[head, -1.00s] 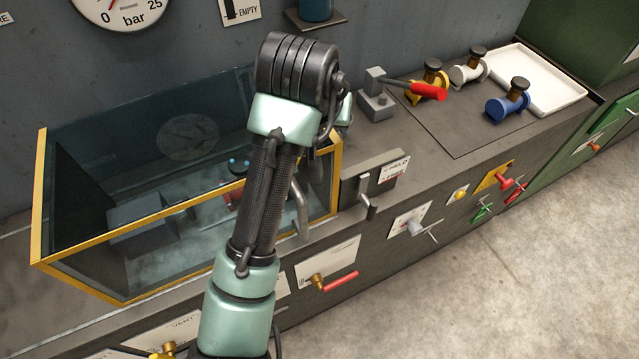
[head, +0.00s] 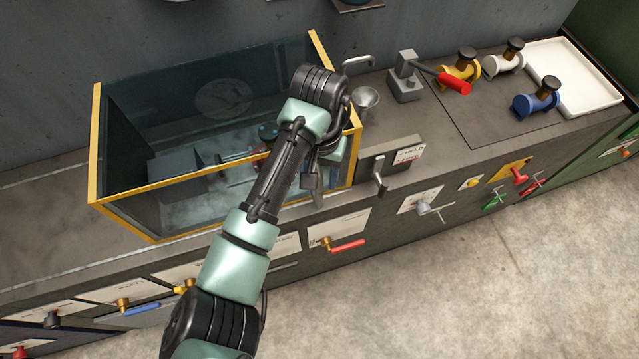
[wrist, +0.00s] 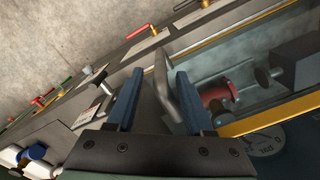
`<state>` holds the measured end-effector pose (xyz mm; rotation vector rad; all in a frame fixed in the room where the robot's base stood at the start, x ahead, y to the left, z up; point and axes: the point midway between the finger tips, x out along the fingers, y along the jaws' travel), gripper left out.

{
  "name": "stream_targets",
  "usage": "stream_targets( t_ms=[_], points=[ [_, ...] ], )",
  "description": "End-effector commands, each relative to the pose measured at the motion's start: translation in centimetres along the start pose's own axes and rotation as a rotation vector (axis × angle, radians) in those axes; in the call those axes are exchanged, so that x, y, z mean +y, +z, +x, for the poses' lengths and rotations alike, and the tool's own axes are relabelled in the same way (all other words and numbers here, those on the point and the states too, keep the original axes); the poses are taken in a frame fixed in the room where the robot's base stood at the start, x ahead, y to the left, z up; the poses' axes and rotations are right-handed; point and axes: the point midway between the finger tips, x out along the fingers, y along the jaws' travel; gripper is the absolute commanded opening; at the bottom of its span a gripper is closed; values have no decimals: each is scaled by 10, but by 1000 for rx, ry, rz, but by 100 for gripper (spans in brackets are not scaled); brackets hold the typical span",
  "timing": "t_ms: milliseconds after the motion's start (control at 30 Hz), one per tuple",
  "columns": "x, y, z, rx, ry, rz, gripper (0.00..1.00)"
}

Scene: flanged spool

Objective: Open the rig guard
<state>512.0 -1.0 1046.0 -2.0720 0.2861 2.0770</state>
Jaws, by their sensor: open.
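The rig guard (head: 97,150) is a clear box with yellow edges, standing on the bench around the rig. Its yellow frame and panes look in place; I cannot tell how it is hinged. A grey bar handle (wrist: 161,68) shows at its front in the wrist view. My gripper (wrist: 157,85) is open, with one blue finger on each side of the handle; contact is not clear. In the head view my arm hides most of the gripper and part of the guard front. Inside the guard, a red fitting (wrist: 217,94) and a grey block show.
Right of the guard are a latch lever (head: 379,175) on a dark block, a metal funnel (head: 366,100) and a red-handled lever (head: 453,84). Yellow, white and blue spools (head: 536,98) stand near a white tray (head: 575,75). Several valve handles stick out of the bench front.

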Motion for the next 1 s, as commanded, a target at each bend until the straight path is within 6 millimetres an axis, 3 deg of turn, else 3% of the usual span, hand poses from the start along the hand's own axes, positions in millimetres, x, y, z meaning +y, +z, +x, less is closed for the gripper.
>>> stream_targets(
  t_ms=[100, 300, 667, 700, 1000],
  points=[
    [0, 0, 22, -2, 0, -1, 52],
    [0, 0, 46, 0, -1, 0, 52],
    [0, -1, 53, 3, 0, 1, 52],
    [0, -1, 53, 3, 0, 1, 50],
    [1, -1, 53, 3, 1, 3, 0]
  ],
)
